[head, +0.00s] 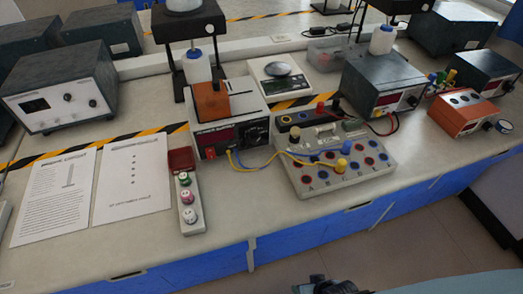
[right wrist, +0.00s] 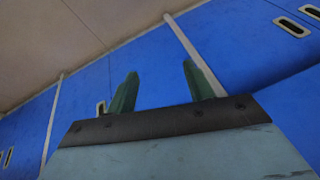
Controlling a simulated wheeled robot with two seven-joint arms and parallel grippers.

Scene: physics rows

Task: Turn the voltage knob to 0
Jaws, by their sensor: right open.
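The knob's exact setting is too small to read. Yellow and blue leads run from its front to a grey terminal board (head: 340,172). My right gripper (right wrist: 158,88) is open and empty in the right wrist view, its two green fingers apart in front of blue cabinet fronts. It is away from the knob. My left gripper is not in view.
Left of the supply lie two printed sheets (head: 132,180) and a narrow strip with several small knobs (head: 189,204). A large grey instrument (head: 62,90) stands at the left, another (head: 383,80) at the right. A scale (head: 280,78) sits behind. Bare bench lies before the supply.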

